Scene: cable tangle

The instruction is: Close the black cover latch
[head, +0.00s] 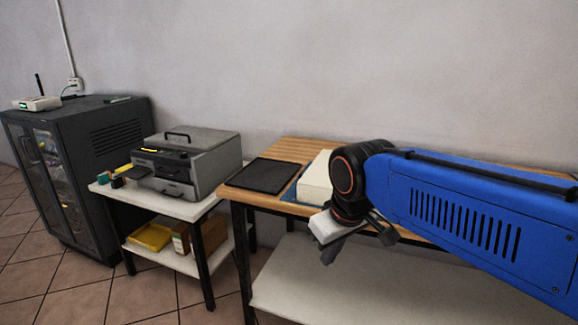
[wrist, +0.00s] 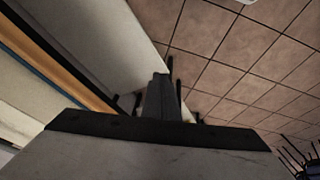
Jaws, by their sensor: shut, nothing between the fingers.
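I cannot pick out the black cover latch for certain in either view. The grey machine (head: 200,165) on the small white table has a black handle on its top and black fittings on its front, too small to tell as a latch. My gripper (head: 330,256) is in front of the wooden bench's front edge, well to the right of the grey machine and apart from it. In the wrist view the fingers of my gripper (wrist: 160,92) are together, with nothing held, above the tiled floor.
The wooden bench (head: 290,150) bears a black tray (head: 263,175) and a white block (head: 316,180). A dark cabinet (head: 85,165) with glass doors stands at the left. The small table (head: 160,203) has a yellow tray (head: 150,237) on its lower shelf. Tiled floor is open in front.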

